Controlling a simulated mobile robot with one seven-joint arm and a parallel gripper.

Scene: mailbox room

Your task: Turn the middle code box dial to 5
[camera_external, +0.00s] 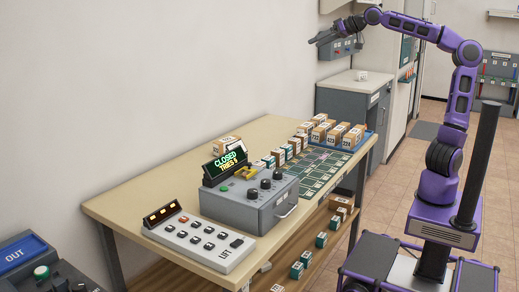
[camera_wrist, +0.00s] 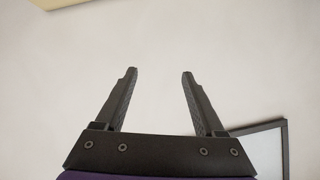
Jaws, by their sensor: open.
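The code box (camera_external: 240,206) is a grey box on the table, with a lit display (camera_external: 225,164) reading CLOSED and a line about tries. Several black dials sit on its top; the middle dial (camera_external: 253,193) is between the other two. The dial settings are too small to read. My gripper (camera_external: 318,40) is raised high near the back wall, far from the code box. In the wrist view my gripper (camera_wrist: 160,75) is open and empty, with its two fingers apart against a plain wall. The code box is not in the wrist view.
The wooden table (camera_external: 155,190) also holds a white keypad panel (camera_external: 200,238), small boxes (camera_external: 322,130) and a green grid mat (camera_external: 318,178). A grey cabinet (camera_external: 340,103) stands behind. A blue-grey OUT console (camera_external: 35,265) is front left. The air above the code box is clear.

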